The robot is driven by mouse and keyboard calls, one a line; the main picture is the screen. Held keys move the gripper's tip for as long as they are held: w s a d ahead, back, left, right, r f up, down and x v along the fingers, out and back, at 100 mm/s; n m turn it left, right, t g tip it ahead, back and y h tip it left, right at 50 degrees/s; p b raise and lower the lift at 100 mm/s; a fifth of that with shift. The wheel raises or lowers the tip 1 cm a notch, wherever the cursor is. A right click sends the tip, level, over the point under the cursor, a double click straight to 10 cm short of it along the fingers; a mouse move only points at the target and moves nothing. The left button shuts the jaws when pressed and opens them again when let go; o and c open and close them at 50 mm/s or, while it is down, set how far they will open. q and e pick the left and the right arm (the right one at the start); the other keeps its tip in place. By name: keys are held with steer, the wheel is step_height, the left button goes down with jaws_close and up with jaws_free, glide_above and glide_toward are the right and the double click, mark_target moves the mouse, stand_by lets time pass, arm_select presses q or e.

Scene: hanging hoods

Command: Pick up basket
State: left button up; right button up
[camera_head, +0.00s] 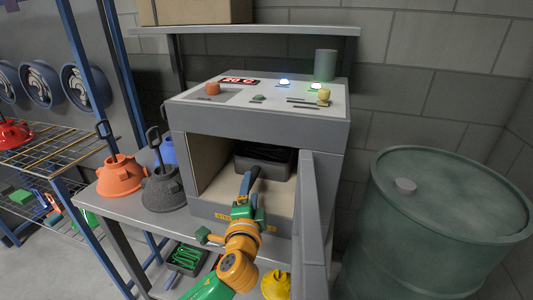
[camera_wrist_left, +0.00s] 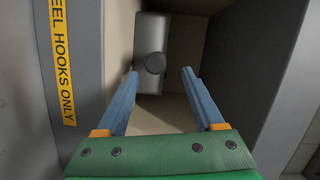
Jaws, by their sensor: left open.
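A dark grey basket (camera_head: 265,160) sits inside the open grey cabinet (camera_head: 255,122), toward the back. My left gripper (camera_head: 250,174) is at the cabinet's opening, in front of the basket, with blue fingers pointing inward. In the left wrist view the gripper (camera_wrist_left: 159,74) is open, with nothing between its fingers. A grey block with a round dark knob (camera_wrist_left: 152,62) shows beyond the fingertips, apart from them. It appears to be the basket's front. My right gripper is not in view.
The open cabinet door (camera_head: 310,195) stands close to the right of my left arm. A yellow label (camera_wrist_left: 62,60) marks the cabinet's front edge. Orange (camera_head: 120,178) and dark grey (camera_head: 163,190) hooded items stand left of the cabinet. A green barrel (camera_head: 430,230) stands at right.

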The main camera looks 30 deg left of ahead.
arm_select(q)
steer(key=shift+w+a+r, duration=0.15)
steer(key=shift+w+a, duration=0.05)
steer(key=shift+w, duration=0.05)
steer(key=x, duration=0.2)
steer(key=f+x, duration=0.1)
steer(key=x, duration=0.2)
steer(key=shift+s+a, duration=0.1)
steer(key=shift+s, duration=0.15)
steer(key=c, duration=0.3)
jaws_close()
steer(key=shift+r, duration=0.1)
stand_by(0.4)
